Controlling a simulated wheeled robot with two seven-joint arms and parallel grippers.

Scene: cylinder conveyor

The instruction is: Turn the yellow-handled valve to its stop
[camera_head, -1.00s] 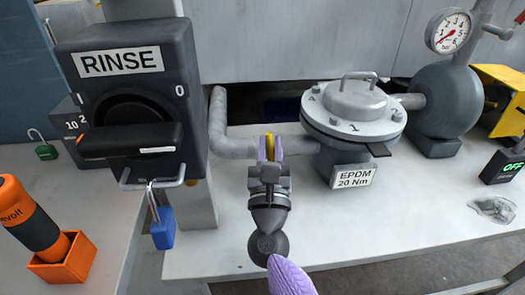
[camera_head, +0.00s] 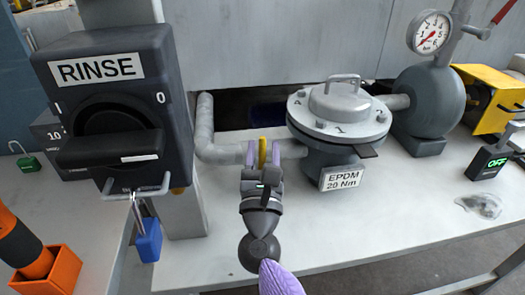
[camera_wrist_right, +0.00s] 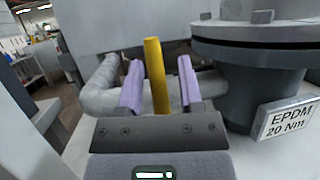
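The yellow valve handle (camera_head: 263,152) sits on the grey pipe left of the round grey valve body (camera_head: 338,112). In the right wrist view the handle (camera_wrist_right: 157,75) stands nearly upright, leaning slightly. My right gripper (camera_head: 263,155) reaches in from the front, with its purple fingers on either side of the handle. In the wrist view the fingers of my right gripper (camera_wrist_right: 160,82) are apart, with a gap on each side of the handle. The handle's lower end is hidden behind the gripper. My left gripper is not in view.
The dark RINSE switch box (camera_head: 115,110) with a blue padlock (camera_head: 148,240) stands left of my right arm. The bench front right of my arm is mostly clear.

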